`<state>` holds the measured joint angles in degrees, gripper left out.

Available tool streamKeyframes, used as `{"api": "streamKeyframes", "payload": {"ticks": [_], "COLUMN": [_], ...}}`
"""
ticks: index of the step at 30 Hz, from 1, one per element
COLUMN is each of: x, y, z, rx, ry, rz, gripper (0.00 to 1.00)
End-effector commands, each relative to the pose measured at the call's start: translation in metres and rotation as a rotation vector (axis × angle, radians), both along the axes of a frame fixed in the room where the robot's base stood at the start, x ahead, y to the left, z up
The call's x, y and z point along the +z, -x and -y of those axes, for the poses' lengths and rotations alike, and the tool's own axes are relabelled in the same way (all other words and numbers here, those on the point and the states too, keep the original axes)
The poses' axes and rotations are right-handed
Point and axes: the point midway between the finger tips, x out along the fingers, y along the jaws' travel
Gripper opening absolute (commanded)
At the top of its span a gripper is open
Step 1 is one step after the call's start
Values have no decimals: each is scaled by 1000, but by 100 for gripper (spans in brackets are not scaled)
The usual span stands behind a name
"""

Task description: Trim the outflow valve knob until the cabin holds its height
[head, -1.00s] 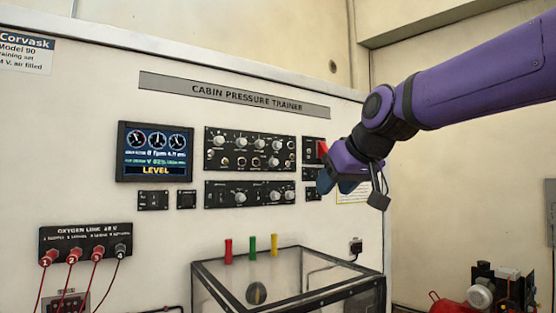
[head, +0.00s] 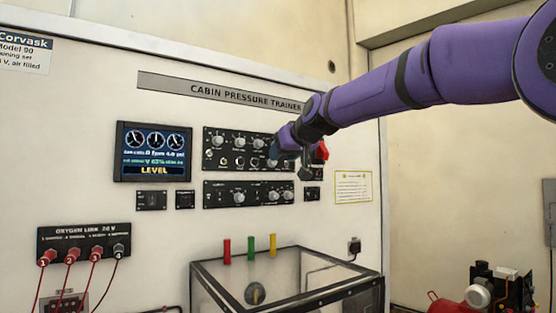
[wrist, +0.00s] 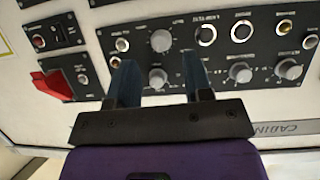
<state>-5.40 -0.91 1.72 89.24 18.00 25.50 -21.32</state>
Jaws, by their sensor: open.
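My gripper (head: 279,150) is in front of the right end of the upper control panel (head: 212,165) and hides part of it. In the wrist view its two blue fingers (wrist: 160,66) are apart. A grey round knob (wrist: 158,78) shows between them; whether they touch it I cannot tell. Other grey knobs (wrist: 161,40) sit on the same panel. The small labels are unreadable, so I cannot tell which knob is the outflow valve. The display (head: 153,152) shows three dials and the word LEVEL in yellow.
A lower panel (head: 220,186) with knobs sits below. A red switch guard (wrist: 52,86) is beside the upper panel, also in the head view (head: 321,151).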

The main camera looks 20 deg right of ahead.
Motion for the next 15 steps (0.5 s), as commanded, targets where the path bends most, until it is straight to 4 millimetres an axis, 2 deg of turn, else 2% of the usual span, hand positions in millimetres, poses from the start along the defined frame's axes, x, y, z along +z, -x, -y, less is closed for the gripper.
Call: {"api": "streamKeyframes", "payload": {"ticks": [6, 15], "x": [-10, -12], "y": [-23, -29], "z": [-7, -8], "rx": [0, 0], "ry": [0, 0], "rz": [-1, 1], "gripper": [46, 46]}}
